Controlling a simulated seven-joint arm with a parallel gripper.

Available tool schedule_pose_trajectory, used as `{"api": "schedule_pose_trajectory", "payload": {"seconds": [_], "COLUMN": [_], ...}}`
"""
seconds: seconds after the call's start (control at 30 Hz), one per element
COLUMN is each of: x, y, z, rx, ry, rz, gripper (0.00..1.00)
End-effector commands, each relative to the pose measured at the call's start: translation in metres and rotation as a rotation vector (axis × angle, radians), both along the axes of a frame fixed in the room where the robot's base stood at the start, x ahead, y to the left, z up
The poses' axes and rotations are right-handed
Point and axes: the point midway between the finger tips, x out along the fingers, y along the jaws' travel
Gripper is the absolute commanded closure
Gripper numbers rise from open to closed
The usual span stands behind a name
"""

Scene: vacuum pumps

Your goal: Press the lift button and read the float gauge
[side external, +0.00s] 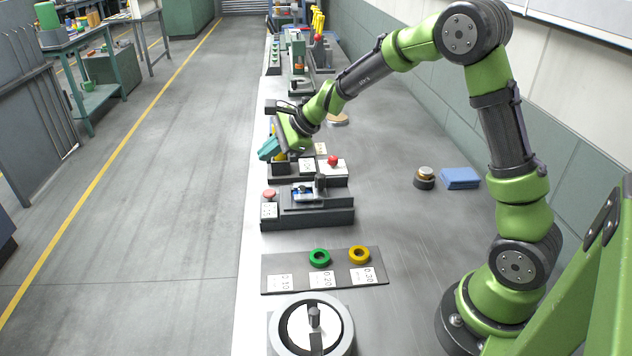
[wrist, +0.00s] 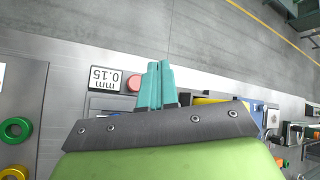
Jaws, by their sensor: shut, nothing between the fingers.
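My gripper (side external: 270,148) has teal fingers, closed together and empty, above the bench's left edge. In the wrist view the closed fingers (wrist: 156,68) point up, just right of a round red button (wrist: 134,83). A pinkish-red button (side external: 269,194) stands at the left end of a dark grey fixture (side external: 325,217), nearer the camera than the gripper and apart from it. I cannot clearly make out a float gauge; my gripper hides part of the fixture in the wrist view.
A grey plate (side external: 300,269) holds a green ring (side external: 319,257), a yellow ring (side external: 359,254) and number cards. A round dial device (side external: 340,310) stands in front. A red knob (side external: 333,160) rises behind the fixture.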

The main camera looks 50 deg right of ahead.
Motion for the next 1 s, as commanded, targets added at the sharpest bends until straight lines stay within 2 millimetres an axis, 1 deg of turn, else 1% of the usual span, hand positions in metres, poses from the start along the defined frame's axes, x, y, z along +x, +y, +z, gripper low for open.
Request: {"api": "schedule_pose_trajectory", "payload": {"seconds": [0.03, 0.3, 0.5, 0.7, 1.0], "x": [-0.001, -0.001, -0.001, -0.001, -0.001], "y": [-0.001, -0.001, -0.001, 0.000, 0.000], "z": [-0.008, -0.047, -0.068, -0.076, -0.076], "rx": [0.001, 0.001, -0.001, -0.001, -0.001], "ry": [0.004, 0.005, 0.004, 0.003, 0.002], "rz": [-0.002, -0.003, -0.001, 0.000, -0.001], "gripper": [1.00, 1.00, 1.00, 1.00, 1.00]}}
